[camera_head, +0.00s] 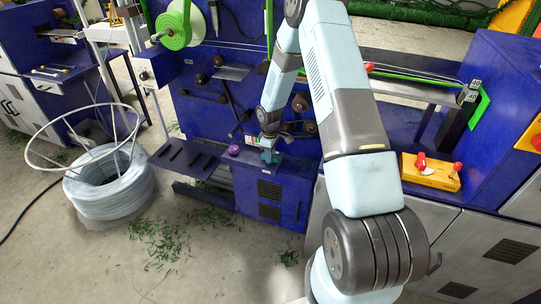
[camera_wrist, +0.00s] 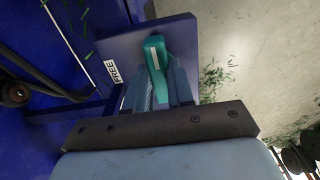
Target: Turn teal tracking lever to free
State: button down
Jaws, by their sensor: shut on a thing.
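The teal tracking lever (camera_wrist: 156,55) is in the middle of the wrist view, on a blue panel (camera_wrist: 120,42). A white label reading FREE (camera_wrist: 112,71) is on the panel just left of the lever. My gripper (camera_wrist: 160,85) is shut on the lever, with a finger on each side of it. In the head view my gripper (camera_head: 270,155) is low at the blue machine, and a small teal part shows there; the lever's angle cannot be told from that view.
A purple knob (camera_head: 234,150) is just left of my gripper. A dark slotted shelf (camera_head: 185,158) juts out further left. A coil of wire (camera_head: 112,190) stands on the floor. A yellow box with red-tipped levers (camera_head: 432,172) is at the right. Green scraps litter the floor.

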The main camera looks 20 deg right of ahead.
dwell(0.4)
jog(key=c, duration=1)
grip_release()
jog(key=shift+r, duration=0.1)
notch_tip(320, 180, up, 13)
jog(key=shift+r, duration=0.2)
